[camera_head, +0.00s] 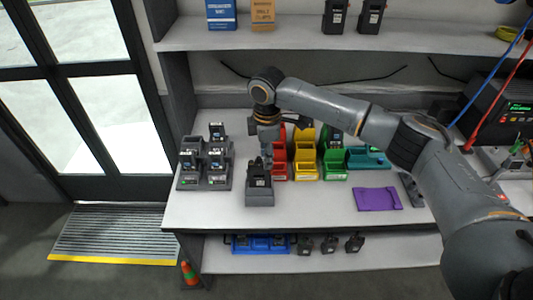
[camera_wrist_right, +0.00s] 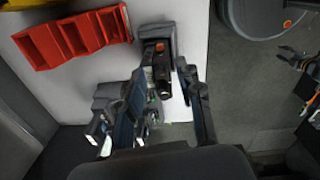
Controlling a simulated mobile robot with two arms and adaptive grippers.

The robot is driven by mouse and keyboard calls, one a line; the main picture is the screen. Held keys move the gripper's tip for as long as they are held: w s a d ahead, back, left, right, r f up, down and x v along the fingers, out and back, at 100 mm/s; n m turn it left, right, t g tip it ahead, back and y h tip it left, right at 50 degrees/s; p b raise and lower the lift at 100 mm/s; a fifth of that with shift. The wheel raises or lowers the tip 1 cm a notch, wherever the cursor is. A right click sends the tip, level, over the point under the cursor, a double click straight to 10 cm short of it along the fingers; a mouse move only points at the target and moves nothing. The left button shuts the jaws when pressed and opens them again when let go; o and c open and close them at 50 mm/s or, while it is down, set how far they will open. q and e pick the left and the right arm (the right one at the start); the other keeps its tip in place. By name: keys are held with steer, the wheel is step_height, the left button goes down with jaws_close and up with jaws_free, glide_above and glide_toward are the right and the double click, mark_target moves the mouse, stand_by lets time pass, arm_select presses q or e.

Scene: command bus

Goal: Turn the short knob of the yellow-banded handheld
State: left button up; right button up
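A dark handheld (camera_head: 258,177) stands in a grey single cradle (camera_head: 259,199) near the front of the table, left of centre. No yellow band can be made out on it, and its knob is too small to tell in the head view. My right gripper (camera_head: 266,155) points down just above and behind its top. In the right wrist view, my right gripper (camera_wrist_right: 165,108) has its fingers spread, with a dark handheld top (camera_wrist_right: 158,72) showing beyond and between them, with an orange spot. Contact cannot be told. My left gripper is not in view.
A grey multi-bay charger (camera_head: 190,186) with several handhelds stands to the left. Red (camera_head: 280,171), yellow (camera_head: 305,172) and green bins (camera_head: 333,172) stand close behind on the right. A purple mat (camera_head: 377,198) lies farther right. A shelf (camera_head: 330,38) spans above.

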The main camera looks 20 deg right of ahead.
jaws_close()
steer(key=m+p, duration=0.1)
steer(key=p, duration=0.1)
steer(key=m+p, duration=0.2)
steer(key=p, duration=0.1)
steer(key=shift+a+r+p, duration=0.1)
steer(key=shift+r+p, duration=0.2)
steer(key=shift+r, duration=0.05)
steer(key=shift+f+m+p, duration=0.25)
steer(key=shift+m+p, duration=0.2)
steer(key=shift+m, duration=0.35)
steer(key=shift+o, duration=0.4)
jaws_free()
step_height(320, 180, up, 12)
steer(key=shift+s, duration=0.2)
steer(key=shift+a, duration=0.1)
